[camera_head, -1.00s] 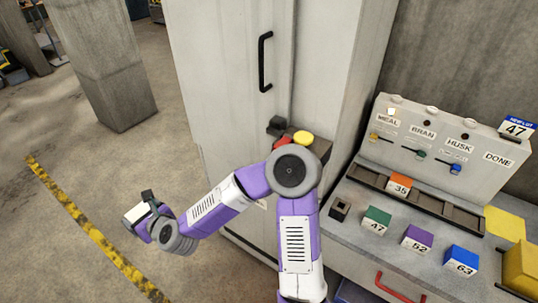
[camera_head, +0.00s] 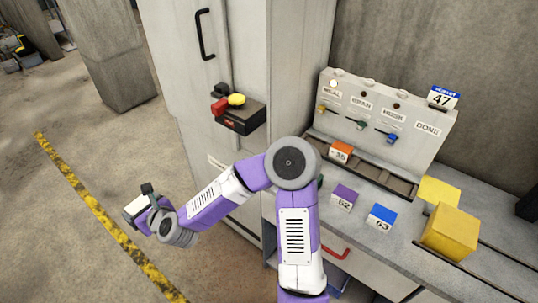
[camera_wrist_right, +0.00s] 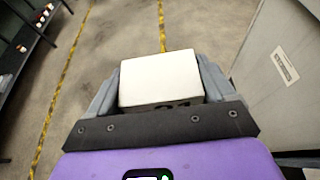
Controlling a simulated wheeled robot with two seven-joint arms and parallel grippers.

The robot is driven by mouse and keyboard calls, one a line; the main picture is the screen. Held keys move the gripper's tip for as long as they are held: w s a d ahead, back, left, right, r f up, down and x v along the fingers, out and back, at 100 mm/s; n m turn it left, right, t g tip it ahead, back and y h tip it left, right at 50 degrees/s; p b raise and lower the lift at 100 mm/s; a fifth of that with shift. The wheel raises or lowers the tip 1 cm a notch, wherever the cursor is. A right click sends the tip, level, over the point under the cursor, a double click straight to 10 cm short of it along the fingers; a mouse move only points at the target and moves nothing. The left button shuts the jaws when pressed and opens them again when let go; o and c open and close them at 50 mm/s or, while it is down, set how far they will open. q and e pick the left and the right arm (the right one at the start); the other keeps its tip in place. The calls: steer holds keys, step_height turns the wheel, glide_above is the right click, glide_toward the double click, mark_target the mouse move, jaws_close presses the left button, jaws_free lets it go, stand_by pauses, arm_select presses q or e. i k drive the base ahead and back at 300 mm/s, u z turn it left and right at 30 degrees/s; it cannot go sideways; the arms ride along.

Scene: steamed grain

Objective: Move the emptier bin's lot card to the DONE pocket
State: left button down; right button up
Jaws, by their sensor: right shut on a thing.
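My right gripper (camera_head: 148,212) is shut on a white block (camera_head: 135,208), held out over the floor at the left. In the right wrist view the white block (camera_wrist_right: 160,78) sits between the fingers, with dark, partly hidden marks on its near face. An orange block marked 35 (camera_head: 341,151) stands in the dark slotted rack (camera_head: 372,172) below the MEAL, BRAN and HUSK labels. The DONE label (camera_head: 427,129) is at the panel's right end. A purple block marked 52 (camera_head: 344,197) and a blue block marked 63 (camera_head: 381,217) stand on the counter. My left gripper is out of view.
A tall grey cabinet (camera_head: 185,75) stands between the held block and the counter. A yellow block (camera_head: 449,232) and a 47 sign (camera_head: 443,98) are at the right. Open floor lies at left.

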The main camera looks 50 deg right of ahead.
mark_target(399, 185)
steer(key=k, duration=0.3)
steer(key=z, duration=1.95)
steer(key=i, duration=0.5)
steer(key=z, duration=0.05)
